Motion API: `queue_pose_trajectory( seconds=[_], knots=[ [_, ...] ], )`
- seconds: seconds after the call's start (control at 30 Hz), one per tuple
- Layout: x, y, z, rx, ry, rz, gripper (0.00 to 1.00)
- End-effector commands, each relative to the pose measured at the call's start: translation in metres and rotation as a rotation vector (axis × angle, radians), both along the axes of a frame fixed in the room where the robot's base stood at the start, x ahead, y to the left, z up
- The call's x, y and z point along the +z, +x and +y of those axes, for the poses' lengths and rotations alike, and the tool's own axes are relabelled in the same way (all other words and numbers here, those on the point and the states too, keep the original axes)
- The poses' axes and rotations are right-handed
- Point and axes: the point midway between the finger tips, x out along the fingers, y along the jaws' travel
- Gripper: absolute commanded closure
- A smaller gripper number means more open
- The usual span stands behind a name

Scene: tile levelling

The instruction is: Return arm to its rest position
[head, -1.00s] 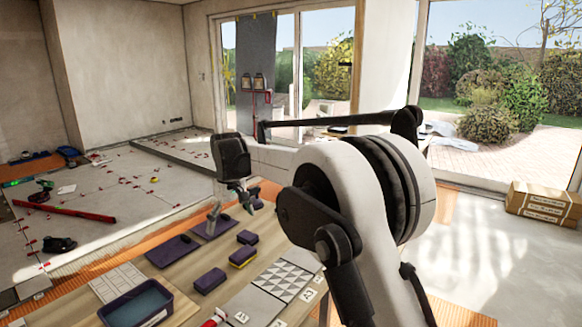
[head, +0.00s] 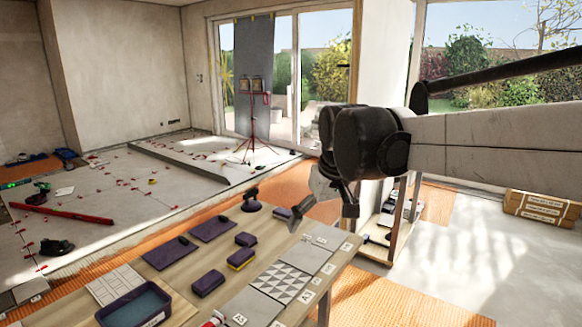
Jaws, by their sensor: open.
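My arm (head: 480,140) reaches in from the right edge of the head view. It lies roughly level across the right half, in front of the garden window. Its dark wrist joint (head: 350,140) is near the picture's middle. My gripper (head: 308,212) hangs below the wrist, pointing down, near the far right end of the work table (head: 235,220). It is open and I see nothing held in it. The arm hides part of the window and of the wall pillar behind it.
The table carries dark sponges (head: 208,281), a blue water tub (head: 135,305), flat dark pads (head: 212,228) and patterned tiles (head: 282,282). A red tripod (head: 250,125) stands behind. A low wooden trolley (head: 395,215) is right of the gripper. A cardboard box (head: 540,207) lies far right on clear floor.

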Motion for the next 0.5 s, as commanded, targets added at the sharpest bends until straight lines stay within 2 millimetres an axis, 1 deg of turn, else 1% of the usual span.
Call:
queue_pose_trajectory(
  seconds=[0.03, 0.27, 0.37, 0.5],
  knots=[
    [0.000, -0.015, -0.012, -0.021, 0.006, -0.012, 0.01],
    [-0.009, -0.074, -0.053, -0.111, 0.032, -0.071, 0.01],
    [-0.017, -0.100, -0.069, -0.152, 0.044, -0.095, 0.01],
    [-0.032, -0.136, -0.089, -0.206, 0.058, -0.132, 0.01]
  ],
)
